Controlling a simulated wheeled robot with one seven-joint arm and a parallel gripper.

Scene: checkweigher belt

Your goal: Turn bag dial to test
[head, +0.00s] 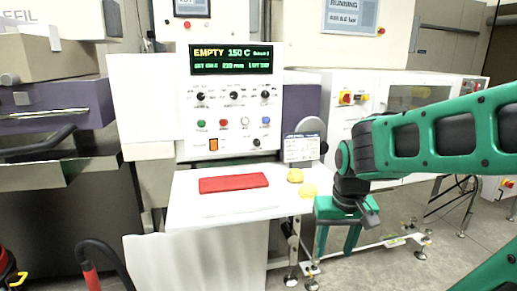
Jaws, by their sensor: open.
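A white control panel (229,128) faces me, with three black dials in a row: left dial (201,96), middle dial (234,97) and right dial (265,95). A fourth black dial (256,142) sits low on the right of the panel. The dial labels are too small to read, so I cannot tell which is the bag dial or where it points. My gripper (336,250) hangs fingers down, open and empty, at the right of the white shelf, lower than the panel and apart from every dial.
Coloured buttons (223,123) and an orange switch (213,145) sit below the dials. The white shelf (190,215) juts out in front, bearing a red slab (234,183) and yellow lumps (295,175). A small card (301,149) stands beside the panel.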

